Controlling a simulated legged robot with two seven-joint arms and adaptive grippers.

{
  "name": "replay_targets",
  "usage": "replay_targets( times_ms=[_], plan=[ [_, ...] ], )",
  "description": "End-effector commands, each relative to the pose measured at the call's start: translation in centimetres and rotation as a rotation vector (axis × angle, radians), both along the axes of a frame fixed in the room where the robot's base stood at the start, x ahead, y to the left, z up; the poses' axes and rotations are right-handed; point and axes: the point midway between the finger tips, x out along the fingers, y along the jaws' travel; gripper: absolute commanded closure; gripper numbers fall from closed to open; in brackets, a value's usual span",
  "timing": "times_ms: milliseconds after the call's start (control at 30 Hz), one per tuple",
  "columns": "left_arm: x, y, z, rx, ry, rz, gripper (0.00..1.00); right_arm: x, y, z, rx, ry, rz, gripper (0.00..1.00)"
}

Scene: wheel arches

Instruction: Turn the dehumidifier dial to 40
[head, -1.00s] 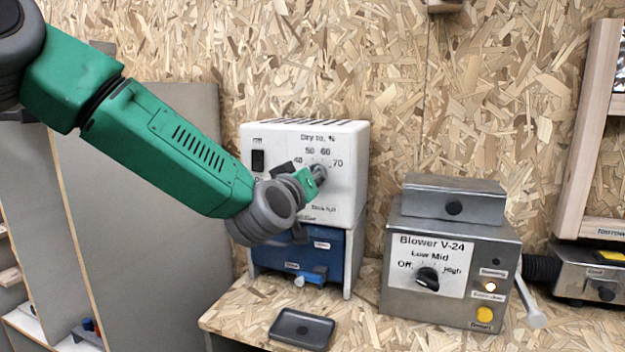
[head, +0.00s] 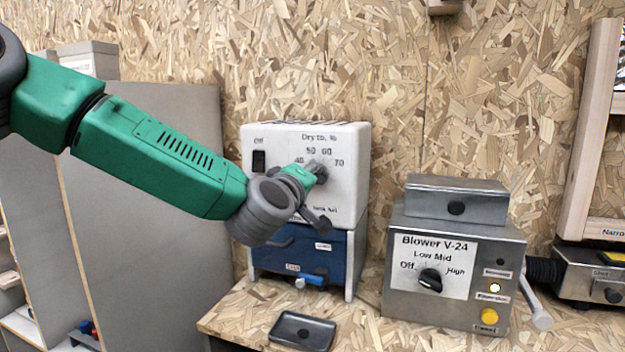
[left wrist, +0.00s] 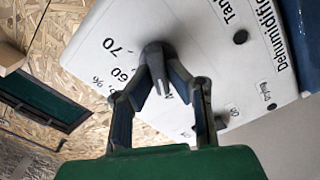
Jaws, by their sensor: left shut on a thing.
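The white dehumidifier (head: 350,150) stands on top of a blue unit, with a printed scale reading 40, 50, 60 and 70 under "Dry to, %". Its grey dial (head: 321,172) sits below those numbers and also shows in the left wrist view (left wrist: 154,50). My left gripper (head: 314,174) is shut on the dial, coming in from the left. In the left wrist view its two fingers (left wrist: 160,80) close around the dial knob. The 70 and 60 marks are clear there. I cannot tell which number the dial points to. My right gripper is not in view.
A grey metal Blower V-24 box (head: 455,310) with its own black knob (head: 430,280) stands to the right. A small dark tray (head: 302,331) lies on the chipboard bench in front. A grey panel (head: 150,260) stands at left.

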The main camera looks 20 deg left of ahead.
Motion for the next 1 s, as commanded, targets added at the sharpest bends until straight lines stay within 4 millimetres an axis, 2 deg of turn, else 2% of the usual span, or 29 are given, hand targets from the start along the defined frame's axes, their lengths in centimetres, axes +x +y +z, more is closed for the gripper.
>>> replay_targets(
  times_ms=[400,433,467,500,833,1000],
  plan=[
    [0.0,0.2,-0.3,-0.01,0.006,0.003,1.0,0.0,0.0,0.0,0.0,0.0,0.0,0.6],
    [0.0,0.2,-0.3,-0.01,0.006,0.003,0.84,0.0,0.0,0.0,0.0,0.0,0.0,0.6],
    [0.0,0.2,-0.3,-0.01,0.006,0.003,0.73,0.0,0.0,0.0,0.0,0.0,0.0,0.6],
    [0.0,0.2,-0.3,-0.009,0.006,0.003,0.67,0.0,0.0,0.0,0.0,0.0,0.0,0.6],
    [-0.2,0.1,-0.1,-0.008,0.003,0.001,0.67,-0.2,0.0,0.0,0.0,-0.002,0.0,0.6],
    [-2.2,0.1,-0.1,-0.008,0.003,0.0,0.67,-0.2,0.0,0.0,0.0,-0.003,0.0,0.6]
  ],
)
